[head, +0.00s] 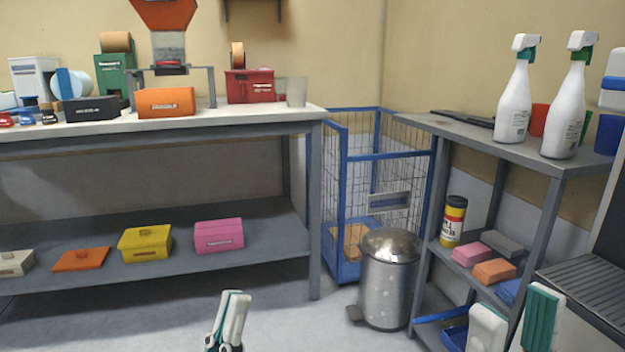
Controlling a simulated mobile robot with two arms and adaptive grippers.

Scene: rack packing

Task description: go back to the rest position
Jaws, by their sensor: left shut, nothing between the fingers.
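My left gripper (235,296) shows at the bottom centre, over the floor. Its white and green fingers are together, with nothing between them. My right gripper (515,298) shows at the bottom right, in front of the grey shelf rack. Its two white and green fingers stand apart with a clear gap, and I see nothing held there. The lower parts of both grippers are cut off by the picture's bottom edge.
A long workbench (275,118) with a lower shelf stands left. A steel pedal bin (388,285) and a blue wire cage (328,190) are at the centre. The grey rack (480,137) at right carries spray bottles. Open floor (290,325) lies between.

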